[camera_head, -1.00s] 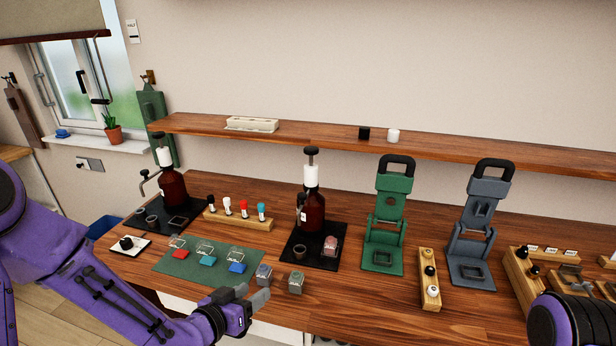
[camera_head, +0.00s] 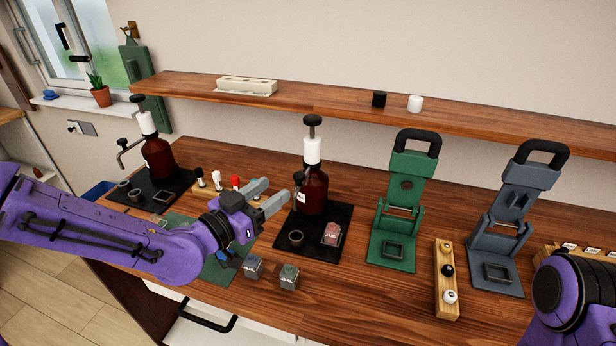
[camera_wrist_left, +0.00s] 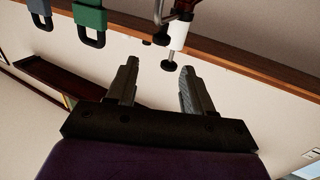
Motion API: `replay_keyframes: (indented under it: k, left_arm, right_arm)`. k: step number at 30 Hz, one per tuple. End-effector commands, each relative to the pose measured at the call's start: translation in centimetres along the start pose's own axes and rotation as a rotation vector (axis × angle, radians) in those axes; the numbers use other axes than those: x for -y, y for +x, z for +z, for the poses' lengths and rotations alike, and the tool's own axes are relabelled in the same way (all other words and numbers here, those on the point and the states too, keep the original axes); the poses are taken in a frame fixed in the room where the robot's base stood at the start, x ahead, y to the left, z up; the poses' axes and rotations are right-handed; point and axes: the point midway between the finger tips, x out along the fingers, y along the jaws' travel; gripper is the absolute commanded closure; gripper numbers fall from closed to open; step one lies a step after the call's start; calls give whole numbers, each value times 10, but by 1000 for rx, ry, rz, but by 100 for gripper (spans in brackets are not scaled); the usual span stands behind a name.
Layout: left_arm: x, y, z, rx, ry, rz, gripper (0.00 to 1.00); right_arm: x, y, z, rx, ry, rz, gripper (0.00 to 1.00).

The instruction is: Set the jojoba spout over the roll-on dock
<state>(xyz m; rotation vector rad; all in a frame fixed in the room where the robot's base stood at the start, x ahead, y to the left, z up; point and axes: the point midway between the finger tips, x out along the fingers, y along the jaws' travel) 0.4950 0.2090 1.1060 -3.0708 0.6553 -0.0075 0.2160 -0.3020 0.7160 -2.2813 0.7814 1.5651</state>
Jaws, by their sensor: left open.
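Two amber pump bottles stand on black mats, one at the left (camera_head: 158,160) and one in the middle (camera_head: 314,190). Each has a white collar, a black pump head and a side spout; I cannot read which is jojoba. The middle spout (camera_head: 298,181) points toward the front. Its mat bears a round cup-like dock (camera_head: 296,238) and a square dock with a pink block (camera_head: 331,233). My left gripper (camera_head: 274,194) is open and empty, just left of the middle bottle. The left wrist view shows a pump head (camera_wrist_left: 168,65) beyond the open fingers. My right gripper is out of view.
A green press (camera_head: 392,253) and a grey press (camera_head: 497,272) stand right of the middle mat. A wooden rack (camera_head: 447,282) holds knobs. Two small blocks, one blue-grey (camera_head: 253,266) and one green-grey (camera_head: 289,277), sit in front. A wall shelf (camera_head: 330,110) runs behind.

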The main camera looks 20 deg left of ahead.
Motion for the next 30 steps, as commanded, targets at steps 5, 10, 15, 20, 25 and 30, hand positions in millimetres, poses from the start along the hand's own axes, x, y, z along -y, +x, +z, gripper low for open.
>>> replay_keyframes:
  k: [5, 10, 15, 20, 25, 30]
  left_arm:
    - [-2, 15, 5, 3, 1, 7, 48]
    - [-4, 52, 3, 4, 0, 12, 48]
    - [-5, 88, 3, 3, -1, 11, 48]
    - [-4, 106, 4, 2, -1, 9, 48]
    - [-4, 109, 5, 1, -2, 8, 48]
    - [-4, 108, 5, 1, -2, 8, 61]
  right_arm:
    - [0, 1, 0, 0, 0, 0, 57]
    - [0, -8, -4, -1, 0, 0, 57]
    - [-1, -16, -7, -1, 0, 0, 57]
    - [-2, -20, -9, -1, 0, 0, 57]
    - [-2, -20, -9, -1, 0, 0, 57]
    - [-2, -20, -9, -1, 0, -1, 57]
